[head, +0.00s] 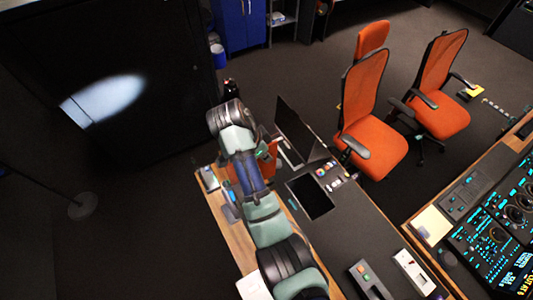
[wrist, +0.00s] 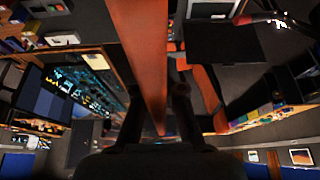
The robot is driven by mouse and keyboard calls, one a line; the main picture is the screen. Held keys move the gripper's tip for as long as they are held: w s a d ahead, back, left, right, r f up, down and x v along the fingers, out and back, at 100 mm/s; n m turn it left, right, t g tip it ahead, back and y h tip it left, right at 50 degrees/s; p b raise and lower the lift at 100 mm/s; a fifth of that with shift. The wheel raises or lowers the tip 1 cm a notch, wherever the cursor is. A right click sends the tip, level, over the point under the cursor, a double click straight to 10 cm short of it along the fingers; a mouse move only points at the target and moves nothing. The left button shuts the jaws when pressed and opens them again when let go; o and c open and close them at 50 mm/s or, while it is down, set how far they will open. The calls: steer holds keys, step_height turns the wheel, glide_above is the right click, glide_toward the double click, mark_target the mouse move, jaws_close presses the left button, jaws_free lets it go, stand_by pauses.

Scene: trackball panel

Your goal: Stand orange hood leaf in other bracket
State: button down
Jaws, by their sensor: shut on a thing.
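The orange hood leaf (wrist: 143,50) stands as a long upright strip in the wrist view, running from the top edge down between my fingers. My gripper (wrist: 158,100) is shut on it, with one dark finger on each side. In the head view, an orange panel (head: 267,157) shows partly behind my arm above the desk's far left part. My fingertips are hidden there by my arm. I cannot make out either bracket clearly in these views.
A dark monitor (head: 297,128) stands just right of my arm. A black tablet-like panel (head: 311,196) and small coloured knobs (head: 328,171) lie on the desk (head: 352,232). Orange chairs (head: 375,145) stand behind it. A lit console (head: 500,225) is at the right.

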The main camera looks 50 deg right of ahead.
steer(key=shift+a, duration=0.15)
step_height(320, 180, down, 6)
steer(key=b, duration=0.3)
steer(key=shift+r, duration=0.1)
stand_by(0.4)
steer(key=shift+p, duration=0.6)
stand_by(1.4)
steer(key=shift+f+b, duration=1.35)
steer(key=shift+f, duration=0.95)
steer(key=c, duration=1.2)
jaws_free()
steer(key=shift+r, duration=0.1)
